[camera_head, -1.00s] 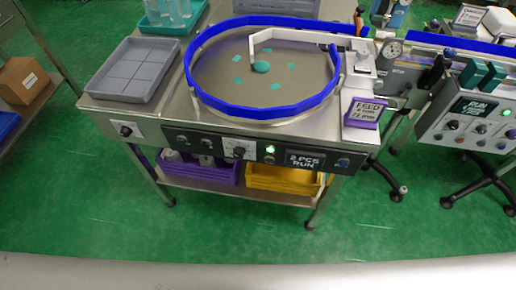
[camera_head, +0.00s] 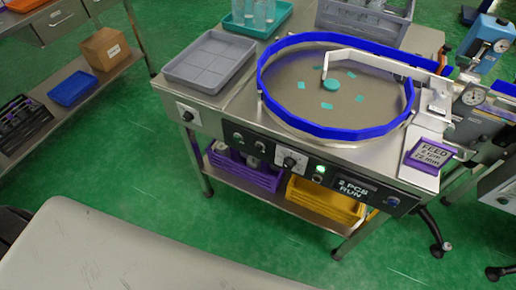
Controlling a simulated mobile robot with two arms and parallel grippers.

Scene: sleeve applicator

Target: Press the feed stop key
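The feeder machine's front panel (camera_head: 275,155) carries several controls. They include a knob on a white plate (camera_head: 291,161), a lit green button (camera_head: 320,170), a display reading "2 PCS RUN" (camera_head: 355,188) and a blue button (camera_head: 393,201) at the right end. Two small dark controls (camera_head: 238,137) sit left of the white plate. No label legible here marks which one is the feed stop key. A purple-framed sign starting with "FEED" (camera_head: 430,155) stands on the machine's right corner. Neither of my grippers is in view.
A round bowl with a blue rim (camera_head: 330,131) holds several teal pieces on the machine top. A grey divided tray (camera_head: 208,62) sits to its left. Purple (camera_head: 245,172) and yellow (camera_head: 325,200) bins stand below. Green floor (camera_head: 130,150) is clear at left.

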